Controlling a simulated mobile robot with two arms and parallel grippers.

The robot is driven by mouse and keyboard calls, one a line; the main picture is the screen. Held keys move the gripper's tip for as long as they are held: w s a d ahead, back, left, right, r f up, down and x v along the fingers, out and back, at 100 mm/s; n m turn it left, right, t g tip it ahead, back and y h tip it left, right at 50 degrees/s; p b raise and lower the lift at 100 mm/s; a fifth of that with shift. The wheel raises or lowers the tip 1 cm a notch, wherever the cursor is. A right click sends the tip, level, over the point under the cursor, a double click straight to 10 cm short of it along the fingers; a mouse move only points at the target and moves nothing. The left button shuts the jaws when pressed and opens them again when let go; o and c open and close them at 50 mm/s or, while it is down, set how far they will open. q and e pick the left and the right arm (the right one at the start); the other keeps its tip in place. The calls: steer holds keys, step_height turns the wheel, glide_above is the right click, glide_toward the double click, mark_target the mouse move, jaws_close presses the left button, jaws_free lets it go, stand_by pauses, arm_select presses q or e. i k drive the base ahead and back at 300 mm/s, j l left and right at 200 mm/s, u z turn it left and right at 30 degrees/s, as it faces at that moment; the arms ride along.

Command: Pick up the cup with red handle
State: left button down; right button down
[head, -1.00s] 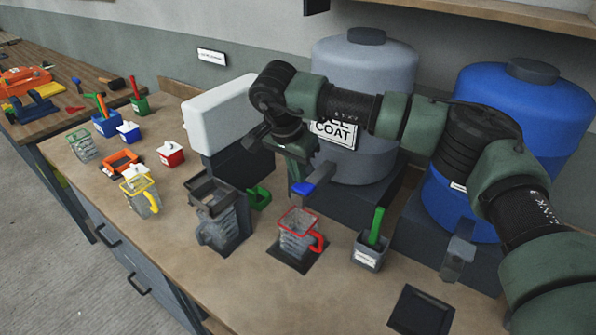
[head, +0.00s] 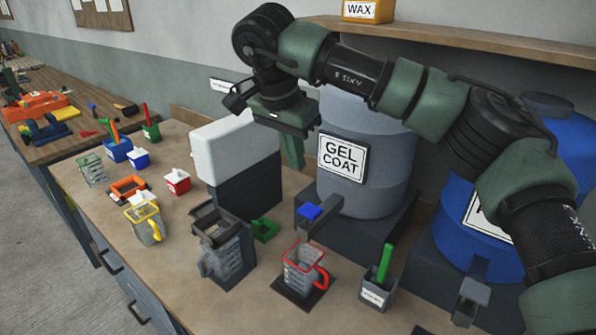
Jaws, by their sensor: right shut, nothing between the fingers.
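The cup with the red handle (head: 300,280) is a clear measuring jug with a red rim. It stands upright on a dark square mat (head: 325,296) on the bench, below the blue-handled tap (head: 311,212) of the gel coat drum. Its red handle points to the right. My right gripper (head: 292,163) is shut and empty, above and behind the cup, in front of the grey drum and clear of the cup. My left gripper is not in view.
The grey GEL COAT drum (head: 375,190) stands behind the cup. A grey jug (head: 226,262) under a dark frame stands left, and a grey pot with a green handle (head: 378,290) right. A yellow-rimmed jug (head: 147,230) is further left. Bare bench lies in front.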

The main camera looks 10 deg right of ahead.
mark_target(303, 263)
steer(key=k+j, duration=0.15)
steer(key=k, duration=0.35)
steer(key=k+j, duration=0.15)
steer(key=k, duration=0.35)
steer(key=k+j, duration=0.2)
steer(key=k, duration=0.25)
